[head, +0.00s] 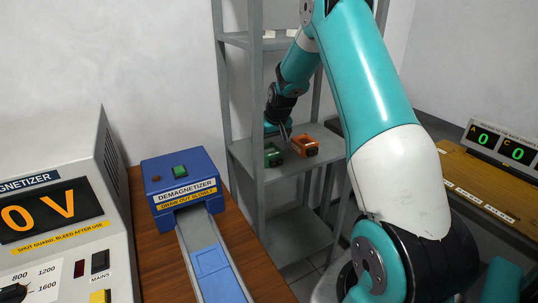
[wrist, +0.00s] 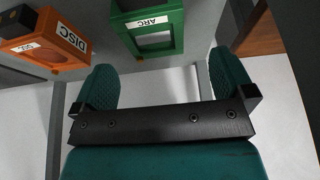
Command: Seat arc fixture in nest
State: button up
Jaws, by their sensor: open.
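The green arc fixture, labelled ARC, stands on the middle shelf in the head view (head: 272,156). In the wrist view the green fixture (wrist: 152,22) is at the top, its label upside down and a window in its face. My gripper (head: 284,131) is above and close to the fixture in the head view. In the wrist view my gripper (wrist: 164,80) has its two fingers wide apart, with nothing between them, and the fixture lies beyond the fingertips. I cannot make out a nest in either view.
An orange DISC fixture (head: 305,146) stands just right of the green one on the grey shelf unit (head: 245,150). A blue demagnetizer (head: 182,190) and a magnetizer (head: 50,220) are at left. A wooden bench (head: 460,180) with a digit display (head: 500,145) is at right.

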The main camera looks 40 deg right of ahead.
aim_at(269, 150)
jog(key=shift+s+d+p+x, duration=0.1)
jog(key=shift+s+p+x, duration=0.1)
jog(key=shift+x, duration=0.8)
jog(key=shift+s+d+p+x, duration=0.1)
jog(key=shift+p+x, duration=0.05)
jog(key=shift+x, duration=0.9)
jog(key=shift+s+d+p+x, duration=0.1)
jog(key=shift+p+x, duration=0.1)
jog(key=shift+x, duration=0.8)
jog(key=shift+f, duration=0.1)
jog(key=c, duration=1.3)
